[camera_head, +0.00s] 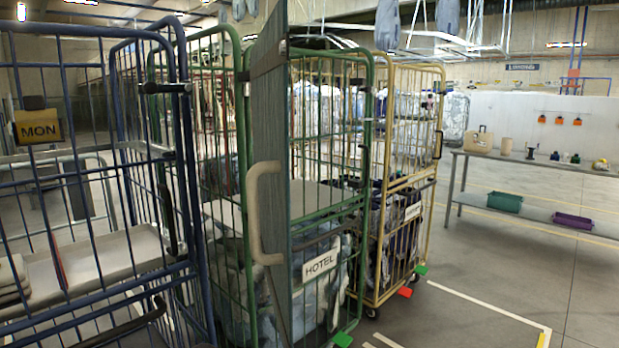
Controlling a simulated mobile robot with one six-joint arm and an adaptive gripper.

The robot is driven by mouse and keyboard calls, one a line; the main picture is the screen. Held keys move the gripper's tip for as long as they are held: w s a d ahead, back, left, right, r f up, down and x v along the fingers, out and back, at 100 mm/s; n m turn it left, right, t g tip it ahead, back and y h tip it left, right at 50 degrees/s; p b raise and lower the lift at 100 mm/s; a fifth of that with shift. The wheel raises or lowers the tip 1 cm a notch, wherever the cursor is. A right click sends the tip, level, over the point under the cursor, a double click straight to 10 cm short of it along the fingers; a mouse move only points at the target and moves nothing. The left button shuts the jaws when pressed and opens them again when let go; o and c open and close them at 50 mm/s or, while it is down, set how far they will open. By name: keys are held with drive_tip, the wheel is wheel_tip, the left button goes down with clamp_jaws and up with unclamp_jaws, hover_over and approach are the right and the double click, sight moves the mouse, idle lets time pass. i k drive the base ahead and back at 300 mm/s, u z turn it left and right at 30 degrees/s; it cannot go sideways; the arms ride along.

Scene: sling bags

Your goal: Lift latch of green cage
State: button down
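The green cage (246,128) stands in the middle, a tall wire-sided cage with a white HOTEL sign (320,264) low on its front. Bagged laundry (325,300) fills its lower part. A dark latch-like piece (357,82) sits near the top of its right front post; I cannot tell its exact position or state. A tall grey panel (272,120) with a beige handle (262,210) stands in front of the cage and hides part of it. My gripper is not in view.
A yellow cage (408,180) stands right of the green one. A bench (540,164) is at the right. Open floor (480,275) lies at the right front.

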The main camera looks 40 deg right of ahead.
sight(366, 89)
drive_tip(key=z, duration=0.75)
drive_tip(key=k, duration=1)
drive_tip(key=u, duration=0.05)
drive_tip(key=i, duration=0.95)
drive_tip(key=u, duration=0.05)
